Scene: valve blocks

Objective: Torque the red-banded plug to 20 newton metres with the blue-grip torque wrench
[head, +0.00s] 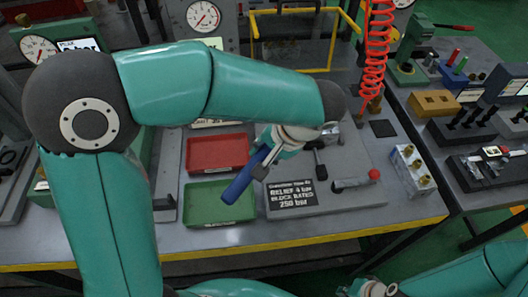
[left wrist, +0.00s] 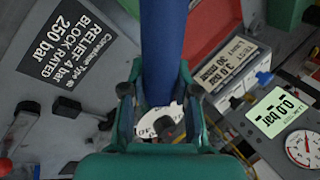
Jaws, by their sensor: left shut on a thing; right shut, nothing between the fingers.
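My left gripper (head: 268,160) is shut on the blue grip of the torque wrench (head: 243,180), above the bench between the trays and the valve block. In the left wrist view the blue grip (left wrist: 163,45) runs up between the two fingers (left wrist: 158,100). A white dial with dark numbers (left wrist: 158,122) shows just behind the fingers; its reading is not legible. The grey valve block (head: 332,202) carries a relief label and a lever with a red ball. I cannot make out a red-banded plug. My right gripper (head: 366,289) is shut and empty at the bottom edge, partly cut off.
A red tray (head: 217,153) and a green tray (head: 205,214) lie left of the valve block. A white block with brass fittings (head: 411,168) stands at the right. A red coiled hose (head: 376,50) hangs behind. The yellow bench edge (head: 400,229) runs along the front.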

